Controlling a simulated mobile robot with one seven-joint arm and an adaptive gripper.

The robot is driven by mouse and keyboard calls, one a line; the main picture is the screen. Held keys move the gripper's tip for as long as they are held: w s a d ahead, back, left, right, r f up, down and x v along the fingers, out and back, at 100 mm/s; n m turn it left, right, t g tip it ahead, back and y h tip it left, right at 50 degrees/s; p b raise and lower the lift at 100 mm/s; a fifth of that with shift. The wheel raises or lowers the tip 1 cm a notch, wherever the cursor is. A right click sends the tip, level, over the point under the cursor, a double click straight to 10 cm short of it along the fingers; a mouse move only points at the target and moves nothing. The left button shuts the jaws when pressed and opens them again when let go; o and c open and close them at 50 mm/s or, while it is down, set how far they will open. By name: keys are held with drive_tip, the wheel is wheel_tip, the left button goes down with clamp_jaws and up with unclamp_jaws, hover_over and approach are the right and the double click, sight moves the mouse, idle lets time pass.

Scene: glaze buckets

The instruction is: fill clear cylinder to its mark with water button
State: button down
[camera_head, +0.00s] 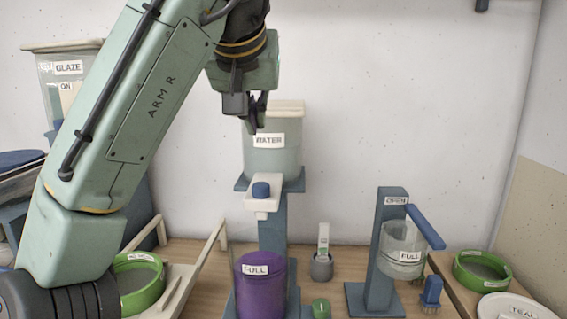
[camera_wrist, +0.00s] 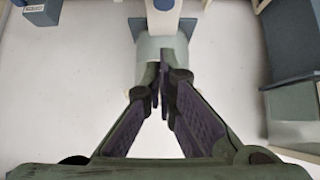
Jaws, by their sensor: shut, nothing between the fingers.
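The WATER tank (camera_head: 272,158) stands on a blue column, with a white spout block below its front. A round blue button (camera_head: 261,189) sits on that block and also shows at the top of the wrist view (camera_wrist: 164,5). A clear cylinder (camera_head: 402,250) labelled FULL is on the stand marked OPEN at right; its contents are hard to make out. A purple cylinder (camera_head: 262,287) labelled FULL stands below the spout. My gripper (camera_head: 255,126) is shut and empty, above the button and in front of the tank. In the wrist view its fingers (camera_wrist: 163,90) converge before the tank.
A blue lever (camera_head: 425,227) juts from the OPEN stand. Green bowls (camera_head: 482,271) stand at right and left (camera_head: 138,284). A grey cup (camera_head: 322,266) and a green item (camera_head: 321,309) lie between the columns. The GLAZE tank (camera_head: 62,95) is at far left.

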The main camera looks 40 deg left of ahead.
drive_tip(key=shift+s, duration=0.1)
hover_over(263, 186)
wheel_tip(263, 186, down, 7)
drive_tip(key=shift+s+r, duration=0.1)
wheel_tip(263, 186, down, 3)
drive_tip(key=shift+r, duration=0.1)
drive_tip(key=shift+f, duration=0.75)
drive_tip(key=shift+b, duration=0.3)
